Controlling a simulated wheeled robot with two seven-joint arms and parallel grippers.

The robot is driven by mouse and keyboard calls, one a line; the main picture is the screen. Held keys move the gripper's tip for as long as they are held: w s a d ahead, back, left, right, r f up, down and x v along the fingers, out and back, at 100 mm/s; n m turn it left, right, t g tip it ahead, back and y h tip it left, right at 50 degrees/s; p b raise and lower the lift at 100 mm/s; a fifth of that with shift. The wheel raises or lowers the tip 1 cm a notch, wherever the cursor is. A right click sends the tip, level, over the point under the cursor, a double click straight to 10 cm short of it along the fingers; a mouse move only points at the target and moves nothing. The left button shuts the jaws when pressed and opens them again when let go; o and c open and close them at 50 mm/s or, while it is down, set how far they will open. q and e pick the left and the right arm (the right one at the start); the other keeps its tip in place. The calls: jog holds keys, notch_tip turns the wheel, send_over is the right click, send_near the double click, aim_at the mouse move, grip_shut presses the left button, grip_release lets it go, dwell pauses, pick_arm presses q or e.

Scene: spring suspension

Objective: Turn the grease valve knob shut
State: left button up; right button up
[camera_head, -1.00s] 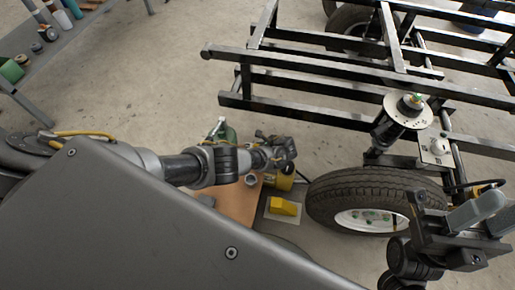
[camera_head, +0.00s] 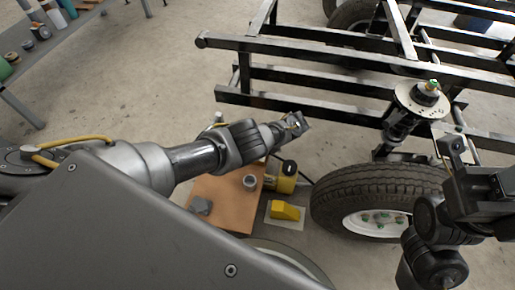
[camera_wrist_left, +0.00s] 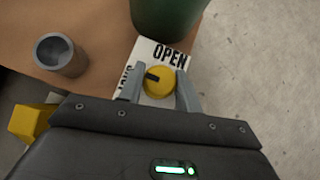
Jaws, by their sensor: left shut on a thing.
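The yellow grease valve knob (camera_wrist_left: 158,84) shows in the left wrist view on a white plate (camera_wrist_left: 146,52) lettered OPEN, with a second word partly hidden at its left. A black mark on the knob points left, toward that second word. My left gripper (camera_wrist_left: 161,78) is shut on the knob, one grey finger on each side. In the head view my left gripper (camera_head: 297,122) hides the knob. My right gripper (camera_head: 470,165) is at the right edge, above the wheel; its finger opening is unclear.
A dark green cylinder (camera_wrist_left: 168,14) stands just beyond the plate. A grey cup (camera_head: 249,182) and grey block (camera_head: 202,205) sit on a brown board (camera_head: 228,208). Nearby are a yellow canister (camera_head: 287,178), a yellow wedge (camera_head: 285,210), a tire (camera_head: 335,195) and a black frame (camera_head: 300,105).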

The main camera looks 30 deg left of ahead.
pick_arm(q)
jog(key=shift+a, duration=0.1)
dwell(0.3)
jog(key=o, duration=1)
